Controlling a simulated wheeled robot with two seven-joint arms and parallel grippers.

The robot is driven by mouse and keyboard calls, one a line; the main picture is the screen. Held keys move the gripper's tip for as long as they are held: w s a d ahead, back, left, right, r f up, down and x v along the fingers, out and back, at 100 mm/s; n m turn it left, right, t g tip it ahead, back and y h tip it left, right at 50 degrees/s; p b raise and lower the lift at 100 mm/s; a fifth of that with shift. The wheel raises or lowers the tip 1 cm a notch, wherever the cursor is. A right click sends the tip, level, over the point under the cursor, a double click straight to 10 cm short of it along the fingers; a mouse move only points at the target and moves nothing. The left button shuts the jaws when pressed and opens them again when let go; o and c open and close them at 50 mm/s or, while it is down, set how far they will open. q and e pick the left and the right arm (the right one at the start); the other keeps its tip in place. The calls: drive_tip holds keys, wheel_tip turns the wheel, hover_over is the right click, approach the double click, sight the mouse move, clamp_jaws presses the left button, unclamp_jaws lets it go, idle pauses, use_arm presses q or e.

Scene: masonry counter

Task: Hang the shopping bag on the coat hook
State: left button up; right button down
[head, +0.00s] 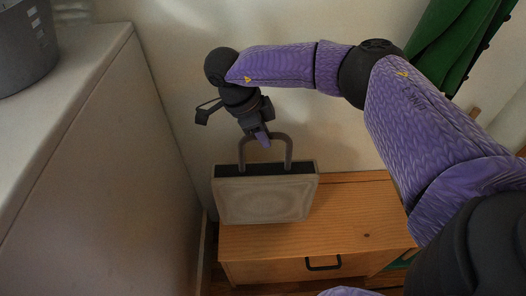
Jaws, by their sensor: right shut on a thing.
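The shopping bag (264,199) is a pale, boxy bag with a dark open top and a stiff grey handle (289,150). It is upright in the middle of the head view, in front of the wall and over the left part of a wooden cabinet. My right gripper (264,141) points down and is shut on the bag's handle. I cannot tell whether the bag's bottom touches the cabinet top. My left gripper is not in view. I cannot make out a coat hook for certain.
The wooden cabinet (360,215) with a black drawer handle stands against the wall; its top is clear on the right. A white counter (75,75) on the left holds a grey basket (25,50). Green cloth (455,40) hangs at upper right.

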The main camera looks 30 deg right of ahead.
drive_tip(key=b, duration=0.2)
hover_over(264, 170)
wheel_tip(264, 170, down, 5)
drive_tip(key=shift+w+r, duration=0.15)
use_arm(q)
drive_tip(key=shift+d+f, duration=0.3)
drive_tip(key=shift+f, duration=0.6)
use_arm(e)
drive_tip(key=c, duration=0.8)
unclamp_jaws()
drive_tip(key=shift+o, duration=1.1)
drive_tip(key=p+v, duration=0.4)
drive_tip(key=v, duration=0.8)
drive_tip(key=shift+r, duration=0.1)
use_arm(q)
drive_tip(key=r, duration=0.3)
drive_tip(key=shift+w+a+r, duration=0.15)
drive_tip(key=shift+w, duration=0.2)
